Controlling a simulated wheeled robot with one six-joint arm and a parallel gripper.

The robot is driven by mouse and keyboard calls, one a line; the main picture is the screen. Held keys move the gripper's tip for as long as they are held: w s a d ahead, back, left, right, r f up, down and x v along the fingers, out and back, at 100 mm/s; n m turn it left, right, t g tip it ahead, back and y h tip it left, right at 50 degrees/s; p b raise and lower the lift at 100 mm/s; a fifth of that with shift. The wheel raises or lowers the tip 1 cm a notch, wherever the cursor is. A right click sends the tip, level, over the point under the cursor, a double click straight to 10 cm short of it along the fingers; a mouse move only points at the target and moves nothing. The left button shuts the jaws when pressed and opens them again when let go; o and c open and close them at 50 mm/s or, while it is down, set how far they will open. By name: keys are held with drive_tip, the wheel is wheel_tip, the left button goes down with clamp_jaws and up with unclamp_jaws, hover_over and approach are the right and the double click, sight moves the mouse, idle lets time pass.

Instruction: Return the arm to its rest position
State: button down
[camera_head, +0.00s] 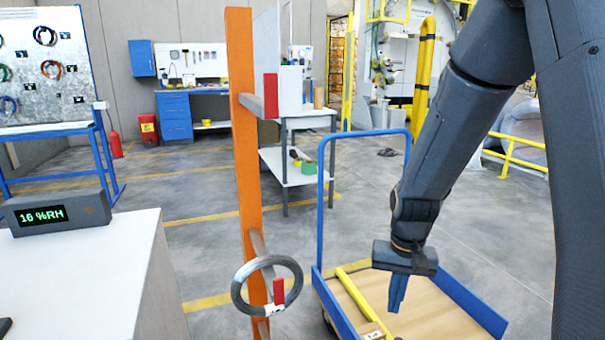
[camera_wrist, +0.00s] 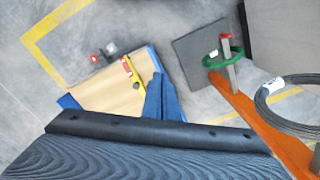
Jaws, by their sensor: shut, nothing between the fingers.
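My gripper (camera_head: 397,293) hangs pointing down on the right side of the head view, over the blue-framed cart (camera_head: 456,312). Its blue fingers are shut with nothing between them; they also show in the wrist view (camera_wrist: 162,98). The arm reaches down from the upper right, bent, and hides part of the background. No held object shows in either view.
An orange post (camera_head: 246,150) stands left of the gripper, with a grey coil (camera_head: 238,290) around its lower peg. A green coil (camera_wrist: 208,60) shows in the wrist view. The cart's blue handle (camera_head: 321,190) rises nearby. A white counter (camera_head: 85,275) holds a humidity display (camera_head: 55,213).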

drive_tip(key=s+a+r+n+p, duration=0.15)
drive_tip(key=s+a+r, duration=0.25)
drive_tip(key=s+r, duration=0.4)
drive_tip(key=s+a+r+n, duration=0.3)
drive_tip(key=s+a+r, duration=0.15)
drive_tip(key=s, duration=0.55)
drive_tip(key=d+r+m+p, duration=0.1)
drive_tip(key=d+r+p, duration=0.5)
drive_tip(key=p, duration=0.6)
drive_tip(key=shift+d+r+m, duration=0.3)
drive_tip(key=shift+d+m, duration=0.05)
drive_tip(key=shift+d, duration=0.1)
